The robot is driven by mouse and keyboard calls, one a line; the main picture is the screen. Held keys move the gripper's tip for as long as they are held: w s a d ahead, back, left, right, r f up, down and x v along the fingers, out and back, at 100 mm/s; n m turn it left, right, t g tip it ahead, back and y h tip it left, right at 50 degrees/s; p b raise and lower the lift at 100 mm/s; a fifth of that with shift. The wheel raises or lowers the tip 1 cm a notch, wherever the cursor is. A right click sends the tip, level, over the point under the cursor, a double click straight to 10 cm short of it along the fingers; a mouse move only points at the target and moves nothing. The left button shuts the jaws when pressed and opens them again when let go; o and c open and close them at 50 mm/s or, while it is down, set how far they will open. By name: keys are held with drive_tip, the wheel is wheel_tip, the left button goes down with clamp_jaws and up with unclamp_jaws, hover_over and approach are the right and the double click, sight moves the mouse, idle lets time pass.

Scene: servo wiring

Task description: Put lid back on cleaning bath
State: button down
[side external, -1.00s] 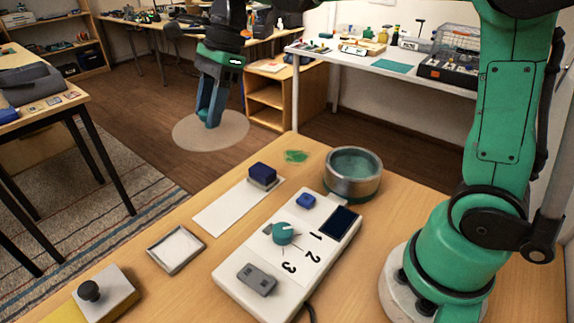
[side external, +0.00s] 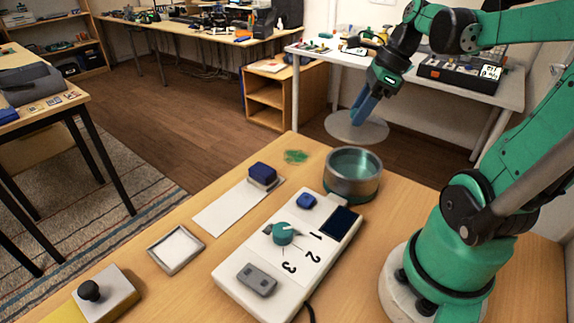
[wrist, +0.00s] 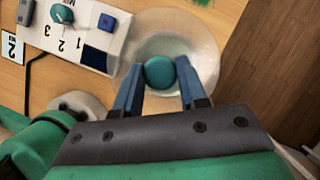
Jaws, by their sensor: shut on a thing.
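My gripper (side external: 366,108) is shut on the lid (side external: 342,128), a round translucent disc, and holds it in the air above and behind the bath. In the wrist view the lid (wrist: 200,40) spreads beyond my fingers, which are shut on its round teal knob (wrist: 159,72). The cleaning bath (side external: 352,187) is a metal-sided round pot with teal liquid, open at the top, on the table's far corner. In the wrist view the lid covers the area where the bath would be, so I cannot make out the bath there.
A white device (side external: 238,277) with a teal dial (side external: 284,233) and dark screen stands close beside the bath. A blue block (side external: 262,174) sits on a white strip, near a green tangle (side external: 296,157). A square tray (side external: 176,250) and a box with a black knob (side external: 106,296) lie nearer.

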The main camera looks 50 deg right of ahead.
sight(369, 128)
drive_tip(key=shift+s+d+f, duration=0.2)
drive_tip(key=shift+s+f, duration=0.2)
drive_tip(key=shift+f, duration=2.95)
drive_tip(key=shift+f, duration=0.2)
unclamp_jaws()
drive_tip(key=shift+r, duration=0.1)
drive_tip(key=shift+r, duration=3.4)
